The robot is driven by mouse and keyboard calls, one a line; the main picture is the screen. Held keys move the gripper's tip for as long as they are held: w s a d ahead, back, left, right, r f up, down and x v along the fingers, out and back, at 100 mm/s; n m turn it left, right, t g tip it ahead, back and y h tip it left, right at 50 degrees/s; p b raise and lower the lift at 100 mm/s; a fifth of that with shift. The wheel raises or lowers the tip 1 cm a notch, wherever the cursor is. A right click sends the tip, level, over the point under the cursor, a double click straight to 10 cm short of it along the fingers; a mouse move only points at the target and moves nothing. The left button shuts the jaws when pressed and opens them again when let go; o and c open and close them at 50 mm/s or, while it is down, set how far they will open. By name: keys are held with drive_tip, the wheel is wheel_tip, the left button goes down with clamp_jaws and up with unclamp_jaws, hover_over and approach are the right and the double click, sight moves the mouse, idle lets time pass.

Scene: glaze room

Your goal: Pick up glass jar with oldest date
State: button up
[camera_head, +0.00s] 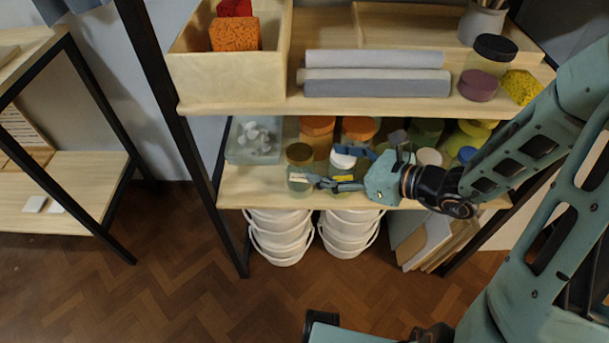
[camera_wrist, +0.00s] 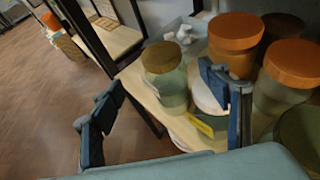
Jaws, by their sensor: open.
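Several lidded glass jars stand on the lower shelf. A jar with an olive-brown lid (camera_head: 299,155) is at the front left; in the wrist view its greenish glass body (camera_wrist: 172,92) shows between my fingers in the picture, nearer the right one. A white-lidded jar (camera_head: 343,161) with a yellow label stands just right of it, partly hidden by my fingers. Two orange-lidded jars (camera_head: 317,125) (camera_head: 359,127) stand behind. My gripper (camera_head: 327,168) is open at the shelf front, pointing left towards the olive-lidded jar. I cannot tell whether it touches. No date is readable.
A clear bin (camera_head: 253,140) of white pieces sits left of the jars. The upper shelf (camera_head: 250,105) overhangs them, holding grey rolls (camera_head: 375,82) and a dark-lidded jar (camera_head: 487,68). More jars (camera_head: 426,131) crowd the right. White buckets (camera_head: 281,240) stand below. The floor in front is clear.

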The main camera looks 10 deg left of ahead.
sight(310, 160)
drive_tip(key=b+x, duration=0.1)
drive_tip(key=x, duration=0.3)
drive_tip(key=shift+a+f, duration=0.2)
drive_tip(key=shift+a, duration=0.05)
drive_tip(key=b+x, duration=0.1)
drive_tip(key=x, duration=0.3)
drive_tip(key=shift+w+f+b, duration=0.25)
drive_tip(key=shift+f+b, duration=0.05)
drive_tip(key=shift+b, duration=0.1)
drive_tip(key=shift+w+a, duration=0.15)
drive_tip(key=shift+a, duration=0.25)
clamp_jaws()
